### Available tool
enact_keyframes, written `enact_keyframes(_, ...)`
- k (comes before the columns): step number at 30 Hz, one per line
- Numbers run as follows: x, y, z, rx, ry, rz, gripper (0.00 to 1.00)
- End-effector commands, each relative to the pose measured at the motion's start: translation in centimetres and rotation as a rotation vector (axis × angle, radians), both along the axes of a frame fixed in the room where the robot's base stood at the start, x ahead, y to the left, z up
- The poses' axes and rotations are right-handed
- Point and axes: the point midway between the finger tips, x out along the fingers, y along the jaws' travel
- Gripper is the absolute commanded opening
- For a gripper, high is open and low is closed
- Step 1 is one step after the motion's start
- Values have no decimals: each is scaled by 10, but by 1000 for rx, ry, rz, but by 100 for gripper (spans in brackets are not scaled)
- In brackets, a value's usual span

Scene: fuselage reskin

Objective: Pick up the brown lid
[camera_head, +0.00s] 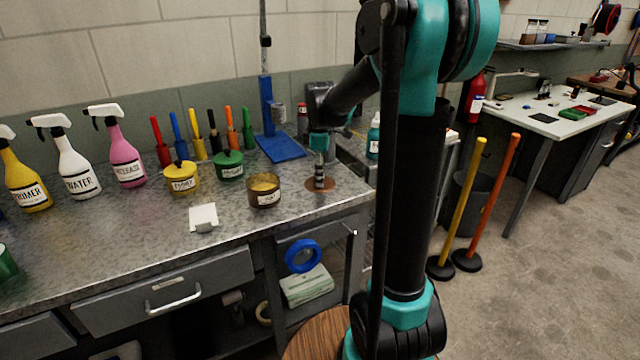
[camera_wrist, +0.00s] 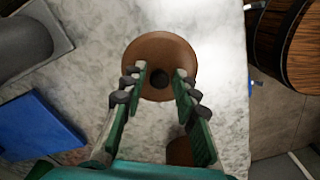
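The brown lid (camera_head: 313,187) lies flat on the metal workbench near its right end. In the wrist view the lid (camera_wrist: 160,48) is a round brown disc with a dark knob at its middle. My gripper (camera_head: 319,183) points down at the lid. In the wrist view my gripper (camera_wrist: 160,72) is open, with one fingertip on each side of the knob and a gap around it. I cannot tell how high the fingertips are above the lid. The open brown pot (camera_head: 264,195) stands just left of the lid; part of it shows below the fingers (camera_wrist: 180,152).
A yellow pot (camera_head: 181,184) and a green pot (camera_head: 229,172), both lidded, stand farther left. A blue stand (camera_head: 283,148) is behind the lid. A wooden round top (camera_head: 315,340) is below the bench edge.

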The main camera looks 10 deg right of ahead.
Motion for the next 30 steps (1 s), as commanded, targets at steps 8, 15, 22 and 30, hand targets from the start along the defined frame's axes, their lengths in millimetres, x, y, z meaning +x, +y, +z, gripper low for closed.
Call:
enact_keyframes(8,-1,0,-2,0,0,0,0)
enact_keyframes(15,-1,0,-1,0,1,0,0)
enact_keyframes(22,0,0,15,0,0,0,0)
enact_keyframes(30,-1,0,78,0,0,0,0)
